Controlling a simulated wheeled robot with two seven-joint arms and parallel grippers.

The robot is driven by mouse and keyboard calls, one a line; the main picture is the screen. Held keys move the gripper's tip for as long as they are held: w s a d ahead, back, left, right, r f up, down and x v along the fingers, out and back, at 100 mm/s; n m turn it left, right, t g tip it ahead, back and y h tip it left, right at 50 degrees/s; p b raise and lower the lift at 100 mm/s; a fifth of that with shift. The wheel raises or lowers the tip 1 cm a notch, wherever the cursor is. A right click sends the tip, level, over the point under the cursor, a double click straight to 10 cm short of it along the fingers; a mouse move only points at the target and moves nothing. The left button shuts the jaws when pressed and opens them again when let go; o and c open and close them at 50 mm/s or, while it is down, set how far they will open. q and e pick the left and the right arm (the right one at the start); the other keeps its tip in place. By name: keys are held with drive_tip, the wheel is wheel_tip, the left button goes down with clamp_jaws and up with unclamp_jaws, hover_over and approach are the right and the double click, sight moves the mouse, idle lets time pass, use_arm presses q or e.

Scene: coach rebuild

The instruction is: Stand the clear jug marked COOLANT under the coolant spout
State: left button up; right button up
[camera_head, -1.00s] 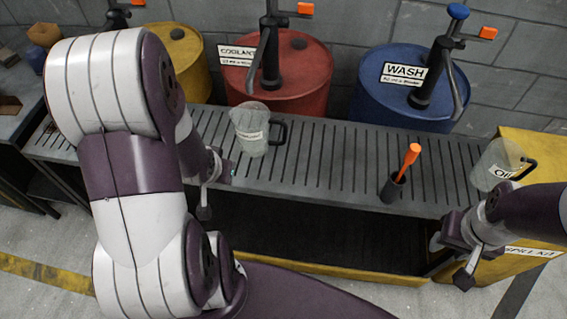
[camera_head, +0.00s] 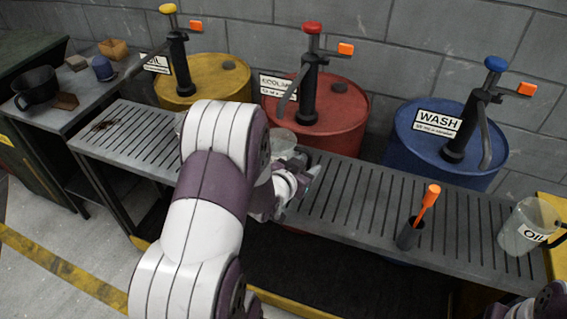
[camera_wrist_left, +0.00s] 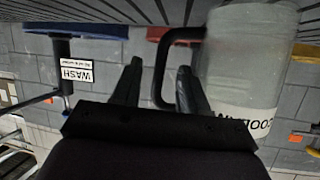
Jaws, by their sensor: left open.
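The clear COOLANT jug (camera_head: 284,141) stands on the slatted bench in front of the red drum, mostly hidden by my left arm in the head view. The wrist view shows the jug (camera_wrist_left: 245,65) upside down, with its label and black handle (camera_wrist_left: 161,70). My left gripper (camera_head: 306,180) is open at the jug's handle side. In the wrist view its fingers (camera_wrist_left: 157,88) appear on either side of the handle's bar. The coolant pump (camera_head: 309,80) has a red knob, and its spout (camera_head: 289,93) slopes down toward the bench. My right gripper is unclear at the lower right edge.
The slatted bench (camera_head: 345,205) is clear between the jug and a dark cup (camera_head: 409,235) with an orange-handled tool. An OIL jug (camera_head: 528,228) stands at its right end. Yellow (camera_head: 205,75) and blue (camera_head: 440,130) drums with pumps flank the red one.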

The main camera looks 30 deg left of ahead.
use_arm(q)
drive_tip(key=shift+x, duration=1.2)
drive_tip(key=shift+s, duration=0.1)
clamp_jaws()
use_arm(e)
drive_tip(key=shift+f, duration=0.25)
use_arm(q)
drive_tip(key=shift+r, duration=0.15)
